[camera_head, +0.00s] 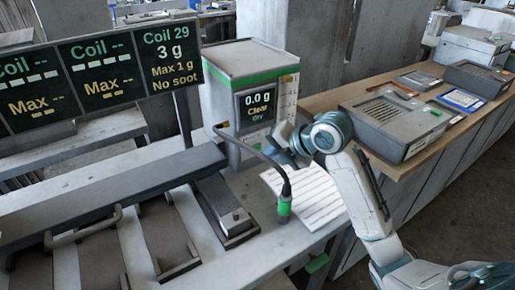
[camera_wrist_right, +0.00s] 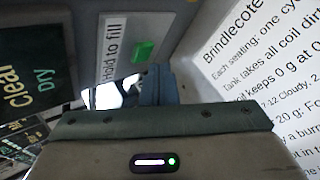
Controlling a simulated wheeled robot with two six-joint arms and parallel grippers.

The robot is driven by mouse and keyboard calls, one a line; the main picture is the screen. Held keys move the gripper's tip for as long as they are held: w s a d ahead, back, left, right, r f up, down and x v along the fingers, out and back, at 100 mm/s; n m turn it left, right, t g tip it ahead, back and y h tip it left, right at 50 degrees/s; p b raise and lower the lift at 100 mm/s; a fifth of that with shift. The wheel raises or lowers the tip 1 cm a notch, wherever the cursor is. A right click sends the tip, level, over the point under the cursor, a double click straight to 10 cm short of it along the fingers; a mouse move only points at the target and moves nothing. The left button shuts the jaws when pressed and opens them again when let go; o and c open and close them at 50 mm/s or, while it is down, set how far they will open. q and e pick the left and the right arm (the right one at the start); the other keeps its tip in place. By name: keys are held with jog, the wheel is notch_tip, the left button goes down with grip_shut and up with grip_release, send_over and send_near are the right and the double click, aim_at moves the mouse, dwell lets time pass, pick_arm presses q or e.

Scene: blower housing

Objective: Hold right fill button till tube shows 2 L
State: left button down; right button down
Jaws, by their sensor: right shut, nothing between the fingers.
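In the head view the right gripper (camera_head: 285,136) is at the lower front of the grey machine with a green band (camera_head: 245,62). Its screen (camera_head: 256,103) reads 0.0 g, Clear, Dry. I cannot make out a fill level on any tube. My left gripper is not in view.
A printed sheet (camera_head: 308,194) lies on the bench below my right gripper. A black cable runs to a green-tipped handle (camera_head: 284,205) beside it. A dark board (camera_head: 100,70) reads Coil 29, 3 g. A grey box (camera_head: 395,118) stands on the wooden bench at right.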

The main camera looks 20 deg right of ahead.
jog(key=shift+w, duration=0.1)
jog(key=shift+w+r, duration=0.1)
jog(key=shift+w, duration=0.15)
jog(key=shift+w, duration=0.1)
dwell(0.3)
jog(key=shift+w+a+p, duration=0.1)
jog(key=shift+w+p, duration=0.25)
jog(key=shift+p, duration=0.05)
jog(key=shift+s, duration=0.1)
dwell(4.3)
jog(key=shift+s, duration=0.7)
